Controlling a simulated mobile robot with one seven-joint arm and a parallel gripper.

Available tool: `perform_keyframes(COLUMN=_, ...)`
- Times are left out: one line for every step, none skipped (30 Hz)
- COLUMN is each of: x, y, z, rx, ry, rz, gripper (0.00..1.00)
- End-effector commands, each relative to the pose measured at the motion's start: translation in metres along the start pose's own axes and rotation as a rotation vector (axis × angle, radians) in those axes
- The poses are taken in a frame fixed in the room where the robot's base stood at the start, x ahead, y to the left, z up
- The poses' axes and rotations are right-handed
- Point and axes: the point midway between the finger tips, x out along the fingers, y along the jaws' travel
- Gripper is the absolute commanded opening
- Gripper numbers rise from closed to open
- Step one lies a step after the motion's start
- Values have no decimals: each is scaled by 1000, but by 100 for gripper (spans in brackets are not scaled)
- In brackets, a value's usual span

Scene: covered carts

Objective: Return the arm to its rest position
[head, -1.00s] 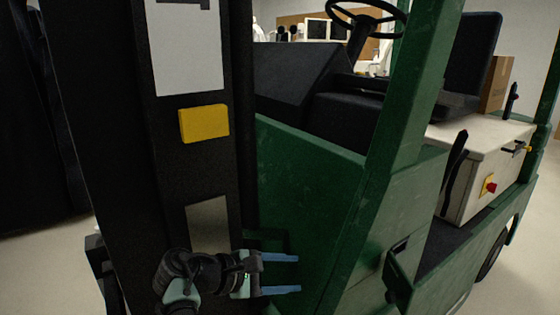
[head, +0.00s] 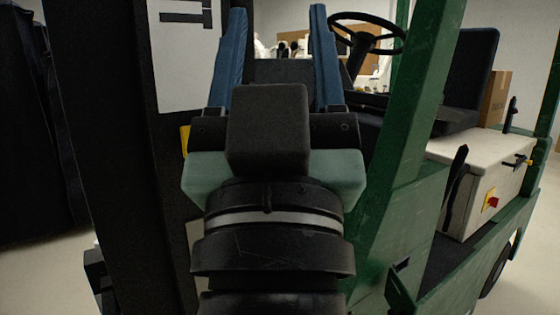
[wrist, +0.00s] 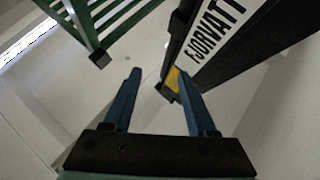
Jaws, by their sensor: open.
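My gripper (head: 278,60) stands large in the middle of the head view, its two blue fingers pointing up and spread wide apart. Nothing is held between them. My wrist and arm below it hide part of the green cart.
A green cart (head: 410,190) with a steering wheel (head: 366,38), black seat (head: 470,80) and pale box with a red knob (head: 492,203) fills the right. A black post with a white sign (head: 181,55) stands left. In the wrist view a lettered sign (wrist: 218,25) is near the right finger.

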Motion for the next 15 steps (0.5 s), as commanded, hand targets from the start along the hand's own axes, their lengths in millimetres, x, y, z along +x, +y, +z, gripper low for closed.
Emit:
perform_keyframes(x=-13, y=5, z=-29, rx=49, ry=76, rz=-2, gripper=58)
perform_keyframes(x=-11, y=6, z=-43, rx=68, ry=99, rz=-6, gripper=58)
perform_keyframes(x=6, y=5, z=-52, rx=62, ry=84, rz=-6, gripper=58)
perform_keyframes(x=12, y=5, z=-57, rx=61, ry=82, rz=-6, gripper=58)
perform_keyframes(x=17, y=6, z=-63, rx=60, ry=82, rz=-6, gripper=58)
perform_keyframes(x=24, y=6, z=-70, rx=59, ry=81, rz=-6, gripper=58)
perform_keyframes(x=29, y=6, z=-76, rx=58, ry=81, rz=-6, gripper=58)
perform_keyframes(x=35, y=6, z=-82, rx=58, ry=81, rz=-6, gripper=58)
perform_keyframes(x=43, y=7, z=-91, rx=57, ry=80, rz=-6, gripper=58)
perform_keyframes(x=49, y=7, z=-97, rx=57, ry=80, rz=-6, gripper=58)
perform_keyframes(x=55, y=7, z=-104, rx=57, ry=79, rz=-6, gripper=58)
perform_keyframes(x=64, y=8, z=-113, rx=56, ry=79, rz=-6, gripper=58)
perform_keyframes(x=70, y=8, z=-120, rx=56, ry=79, rz=-6, gripper=58)
perform_keyframes(x=76, y=8, z=-127, rx=56, ry=78, rz=-6, gripper=58)
perform_keyframes(x=85, y=8, z=-136, rx=56, ry=78, rz=-6, gripper=58)
